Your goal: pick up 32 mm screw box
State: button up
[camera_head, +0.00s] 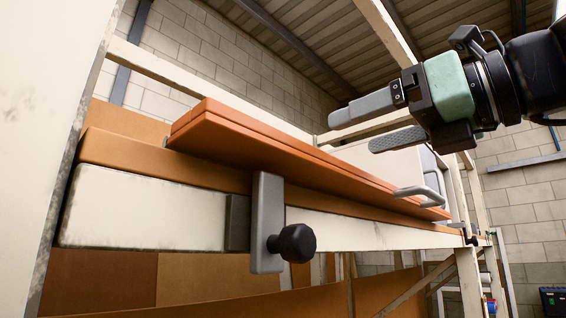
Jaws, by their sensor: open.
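I cannot identify the 32 mm screw box by any label in this view. A pale, box-like thing (385,165) shows partly behind my gripper, above the orange boards, and I cannot tell what it is. My gripper (356,131) reaches in from the upper right, pointing left. Its two grey fingers are apart with nothing between them. It appears above the orange boards and touches nothing that I can see.
Long orange boards (250,137) lie on a white beam (140,212). A grey clamp (268,205) with a black knob (292,243) sticks out in front. A grey handle (420,193) stands near the boards' right end. A pale post (50,110) rises at left.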

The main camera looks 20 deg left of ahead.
jog(key=shift+w+a+r+p, duration=0.2)
jog(key=shift+w+a+p, duration=0.15)
jog(key=shift+p, duration=0.45)
jog(key=p+x, duration=0.1)
jog(key=x, duration=0.6)
jog(key=shift+w+a+f+p, duration=0.1)
jog(key=shift+a+f+p, duration=0.1)
jog(key=shift+p, duration=0.2)
jog(key=p+x, duration=0.1)
jog(key=x, duration=0.3)
jog(key=shift+w+r+p, duration=0.1)
jog(key=shift+r+p, duration=0.05)
jog(key=shift+p, duration=0.25)
jog(key=shift+w+a, duration=0.25)
jog(key=shift+a, duration=0.35)
jog(key=shift+c, duration=0.4)
jog(key=c, duration=1)
jog(key=shift+c, duration=1.4)
jog(key=shift+r, duration=0.1)
